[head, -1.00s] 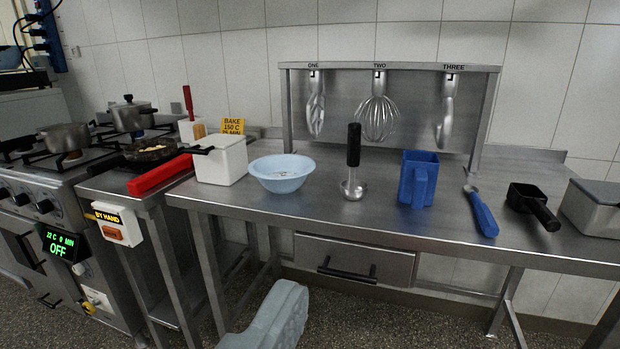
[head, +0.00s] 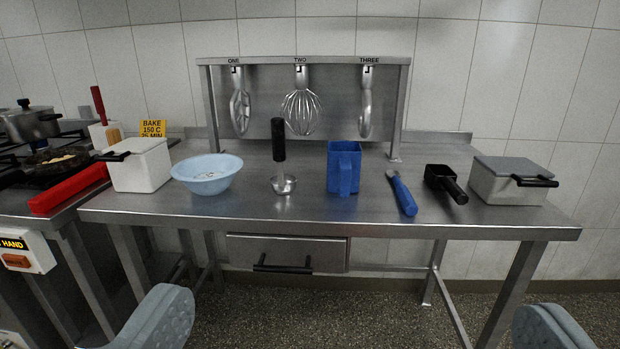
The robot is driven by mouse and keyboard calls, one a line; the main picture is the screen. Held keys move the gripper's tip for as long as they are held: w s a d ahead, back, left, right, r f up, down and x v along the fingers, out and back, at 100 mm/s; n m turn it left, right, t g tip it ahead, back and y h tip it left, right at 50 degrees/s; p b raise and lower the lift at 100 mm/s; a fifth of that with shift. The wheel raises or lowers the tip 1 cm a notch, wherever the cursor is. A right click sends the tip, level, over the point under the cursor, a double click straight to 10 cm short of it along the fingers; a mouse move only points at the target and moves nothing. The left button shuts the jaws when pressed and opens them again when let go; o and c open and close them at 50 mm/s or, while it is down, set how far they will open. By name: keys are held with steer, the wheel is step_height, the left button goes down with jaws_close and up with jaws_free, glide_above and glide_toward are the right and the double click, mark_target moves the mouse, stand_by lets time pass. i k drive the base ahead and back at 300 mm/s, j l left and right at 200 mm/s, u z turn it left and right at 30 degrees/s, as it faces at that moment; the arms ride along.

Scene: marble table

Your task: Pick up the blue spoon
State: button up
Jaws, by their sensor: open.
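The blue spoon (head: 402,193) lies on the steel table (head: 300,216) right of centre. Its thick blue handle points toward the front edge and its small metal end points back. My gripper (head: 355,330) shows as two grey-blue fingers at the bottom of the view, one at lower left and one at the lower right corner. They are wide apart with nothing between them. The gripper is in front of the table, well short of the spoon and not touching it.
A blue jug (head: 343,168) stands left of the spoon, and a black scoop (head: 445,183) lies close on its right. A lidded grey box (head: 507,181) stands farther right. A ladle (head: 283,184), a pale blue bowl (head: 207,174) and a white box (head: 140,166) stand left. A utensil rack (head: 402,105) is behind.

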mark_target(409, 208)
steer(key=i+l, duration=0.9)
steer(key=i, duration=0.05)
